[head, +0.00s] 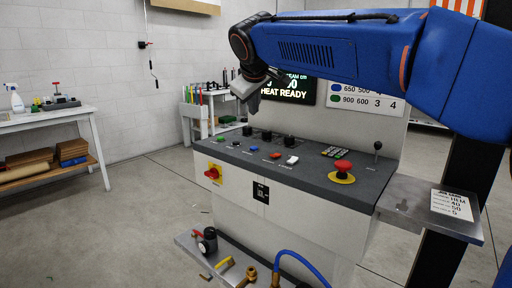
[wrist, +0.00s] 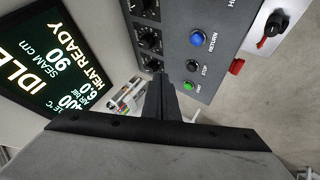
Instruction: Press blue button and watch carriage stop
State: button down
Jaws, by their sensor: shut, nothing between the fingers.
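The blue button (wrist: 197,40), labelled RETURN, sits on the dark top of the console in the wrist view. It also shows in the head view (head: 253,148), near the left end of the panel. A black STOP button (wrist: 193,66) and a green button (wrist: 189,86) are in line with it. My gripper (wrist: 162,78) is shut and empty, apart from the buttons. In the head view my gripper (head: 250,98) hangs above the console's back left part, in front of the screen. I cannot make out the carriage in either view.
The screen (wrist: 45,65) reads IDLE and HEAT READY. Black knobs (head: 266,135) stand behind the buttons. A red mushroom button (head: 342,167) and a lever (head: 377,149) are at the right. A red switch (head: 212,173) is on the console front. A side shelf (head: 400,203) juts out right.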

aim_at(254, 148)
jog(key=shift+f, duration=0.1)
jog(key=shift+f, duration=4.35)
